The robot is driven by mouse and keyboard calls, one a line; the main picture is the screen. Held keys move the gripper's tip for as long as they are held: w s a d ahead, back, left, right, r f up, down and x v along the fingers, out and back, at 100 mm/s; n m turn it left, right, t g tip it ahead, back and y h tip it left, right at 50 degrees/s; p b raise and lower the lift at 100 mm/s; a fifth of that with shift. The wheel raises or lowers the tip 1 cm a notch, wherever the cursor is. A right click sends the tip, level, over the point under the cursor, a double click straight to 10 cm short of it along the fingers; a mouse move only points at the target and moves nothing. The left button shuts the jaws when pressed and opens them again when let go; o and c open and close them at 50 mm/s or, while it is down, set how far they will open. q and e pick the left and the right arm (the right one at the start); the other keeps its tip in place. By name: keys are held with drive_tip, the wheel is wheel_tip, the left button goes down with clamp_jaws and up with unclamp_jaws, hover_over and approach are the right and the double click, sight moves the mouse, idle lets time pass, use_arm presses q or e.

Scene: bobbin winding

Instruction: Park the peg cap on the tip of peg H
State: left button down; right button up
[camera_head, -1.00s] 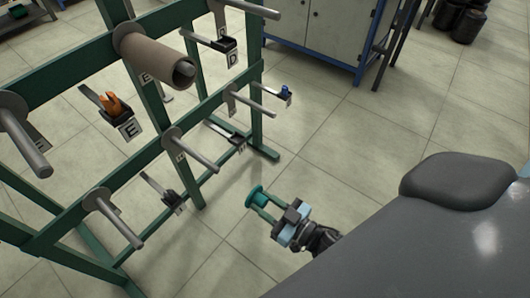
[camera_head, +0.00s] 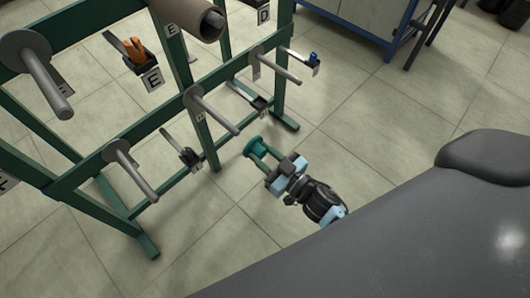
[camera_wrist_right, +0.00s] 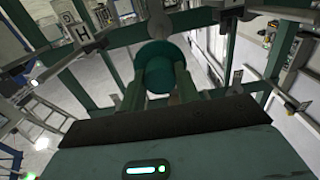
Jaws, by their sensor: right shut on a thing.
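The teal peg cap (camera_head: 255,147) is round with a wide flange. My right gripper (camera_head: 264,156) is shut on it and holds it in the air, just off the rack. The cap fills the middle of the right wrist view (camera_wrist_right: 156,66), between the fingers (camera_wrist_right: 160,92). A tag marked H (camera_wrist_right: 83,33) hangs left of the cap in that view. A grey peg (camera_head: 218,114) on the rack ends close to the cap, apart from it in the head view. The tag letter near this peg is too small to read surely. My left gripper is out of view.
The green rack (camera_head: 66,188) carries several grey pegs, including one at lower left (camera_head: 138,176) and one at upper right (camera_head: 279,66). A cardboard tube (camera_head: 190,14) sits on an upper peg. Small trays with tags project between pegs. Open tiled floor lies in front of the rack.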

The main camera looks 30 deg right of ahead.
sight(254, 148)
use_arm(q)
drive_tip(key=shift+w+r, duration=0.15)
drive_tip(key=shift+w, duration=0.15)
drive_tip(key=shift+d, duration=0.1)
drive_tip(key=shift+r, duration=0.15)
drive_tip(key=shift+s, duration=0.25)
use_arm(e)
drive_tip(key=shift+w+a, duration=0.1)
drive_tip(key=shift+w, duration=0.05)
drive_tip(key=shift+w, duration=0.15)
drive_tip(key=shift+w+a, duration=0.1)
drive_tip(key=shift+w, duration=0.1)
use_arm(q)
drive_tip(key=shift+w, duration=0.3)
use_arm(e)
drive_tip(key=shift+w+a, duration=0.25)
drive_tip(key=shift+w, duration=0.45)
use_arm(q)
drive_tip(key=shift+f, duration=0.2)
use_arm(e)
drive_tip(key=shift+w+a, duration=0.15)
drive_tip(key=shift+w, duration=0.25)
